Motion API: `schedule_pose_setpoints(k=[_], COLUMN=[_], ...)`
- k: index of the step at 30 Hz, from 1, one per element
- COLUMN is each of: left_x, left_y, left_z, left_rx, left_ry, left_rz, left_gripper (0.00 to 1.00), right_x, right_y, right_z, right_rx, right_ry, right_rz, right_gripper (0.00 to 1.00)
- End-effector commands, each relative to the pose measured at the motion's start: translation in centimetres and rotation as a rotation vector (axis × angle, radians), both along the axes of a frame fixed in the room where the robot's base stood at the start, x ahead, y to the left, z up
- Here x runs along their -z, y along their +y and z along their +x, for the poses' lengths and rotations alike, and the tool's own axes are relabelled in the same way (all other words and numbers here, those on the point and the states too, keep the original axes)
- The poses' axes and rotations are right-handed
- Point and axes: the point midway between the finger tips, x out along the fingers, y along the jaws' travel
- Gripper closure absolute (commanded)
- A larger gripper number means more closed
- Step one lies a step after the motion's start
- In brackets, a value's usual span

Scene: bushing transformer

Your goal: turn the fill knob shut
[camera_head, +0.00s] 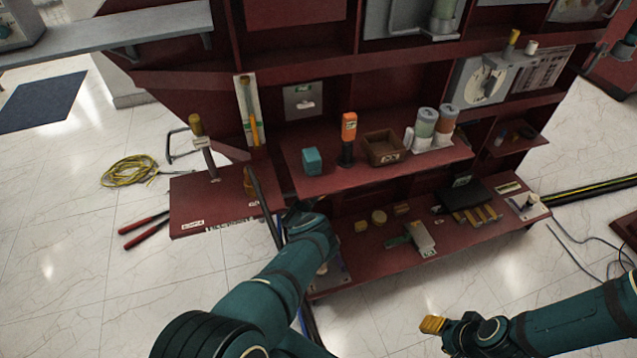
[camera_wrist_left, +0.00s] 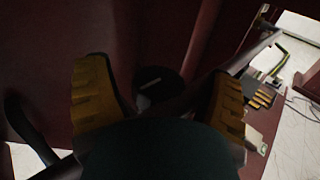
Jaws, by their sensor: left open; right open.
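A dark round knob (camera_wrist_left: 158,84) with a pale mark on its face shows in the left wrist view, on a dark red panel. It appears to be the fill knob. My left gripper (camera_wrist_left: 161,98) is open, with one yellow finger on each side of the knob. I cannot tell whether the fingers touch it. In the head view my left arm hides the knob and the left fingertips. My right gripper (camera_head: 434,325) is open and empty, low over the tiled floor, away from the red shelving.
The dark red shelf unit (camera_head: 400,174) carries an orange-and-black tool (camera_head: 348,138), a teal box (camera_head: 312,161), a brown bin (camera_head: 384,148) and pale canisters (camera_head: 425,126). A dark bar (camera_wrist_left: 205,88) passes close by the left fingers. Yellow cable (camera_head: 130,170) lies on the floor at left.

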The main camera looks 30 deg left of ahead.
Motion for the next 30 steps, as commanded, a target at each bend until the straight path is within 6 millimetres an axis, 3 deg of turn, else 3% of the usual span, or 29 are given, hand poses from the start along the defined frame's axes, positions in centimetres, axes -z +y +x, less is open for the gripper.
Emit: schedule_pose_setpoints(k=[8,10,14,15,30], left_x=[-0.09,-0.09,-0.09,-0.08,-0.14], left_y=[0.04,0.04,0.04,0.03,0.03], left_z=[0.16,0.16,0.15,0.15,0.19], left_rx=[0.000,0.000,-0.001,-0.001,0.136], left_ry=[0.000,0.000,0.000,0.000,-0.001], left_rz=[0.001,0.001,0.000,0.000,0.000], left_gripper=[0.19,0.36,0.82,0.88,0.88], right_x=[0.02,0.02,0.02,0.02,0.02], right_y=[0.00,0.00,0.00,0.01,0.01], right_z=[0.02,0.02,0.02,0.01,0.00], right_rx=[0.000,0.000,0.000,0.000,0.000], right_ry=[-0.001,-0.001,-0.001,-0.001,0.000], right_rz=[0.000,0.000,0.000,0.000,0.000], right_gripper=[0.53,0.53,0.53,0.53,0.53])
